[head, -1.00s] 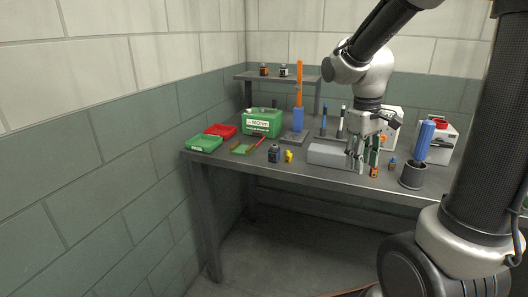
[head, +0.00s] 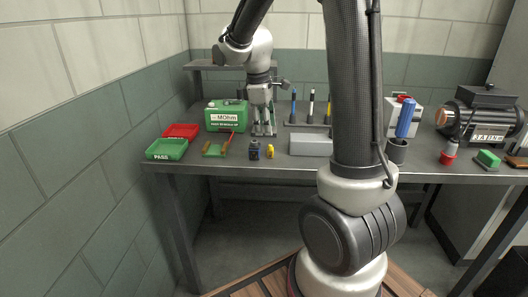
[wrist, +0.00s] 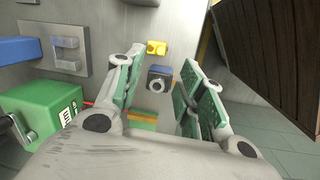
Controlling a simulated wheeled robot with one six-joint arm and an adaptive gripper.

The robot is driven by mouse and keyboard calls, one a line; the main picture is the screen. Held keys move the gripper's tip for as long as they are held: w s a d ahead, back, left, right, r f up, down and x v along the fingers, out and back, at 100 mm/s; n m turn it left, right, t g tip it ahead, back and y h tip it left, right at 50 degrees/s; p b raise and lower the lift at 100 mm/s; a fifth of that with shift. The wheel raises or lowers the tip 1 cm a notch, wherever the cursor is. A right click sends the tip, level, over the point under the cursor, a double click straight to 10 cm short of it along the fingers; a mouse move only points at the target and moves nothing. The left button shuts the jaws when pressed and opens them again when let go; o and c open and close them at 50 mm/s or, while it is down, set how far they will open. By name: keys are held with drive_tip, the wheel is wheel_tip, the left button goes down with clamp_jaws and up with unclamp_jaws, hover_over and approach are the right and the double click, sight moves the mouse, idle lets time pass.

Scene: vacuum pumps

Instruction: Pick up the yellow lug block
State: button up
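The yellow lug block (head: 270,151) is small and stands on the grey table near its front edge, just right of a small dark block. In the wrist view the yellow lug block (wrist: 156,47) lies beyond my fingertips, toward the top of the picture. My gripper (head: 264,132) points down, behind the yellow block in the head view. In the wrist view my gripper (wrist: 172,68) is open, its green-padded fingers apart with nothing held between them. The dark block (wrist: 160,78) shows in the gap, farther down.
The dark block (head: 254,150) stands close beside the yellow one. A grey block (head: 311,144) is to the right. The green MOhm box (head: 226,116), red tray (head: 181,131) and green tray (head: 166,149) are to the left. The front table strip is mostly clear.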

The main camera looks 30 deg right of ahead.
sight(270, 145)
drive_tip(key=f, duration=0.2)
drive_tip(key=d+f, duration=0.1)
drive_tip(key=f, duration=0.4)
drive_tip(key=shift+d+f, duration=0.3)
drive_tip(key=shift+f, duration=0.1)
clamp_jaws()
drive_tip(key=shift+s, duration=0.1)
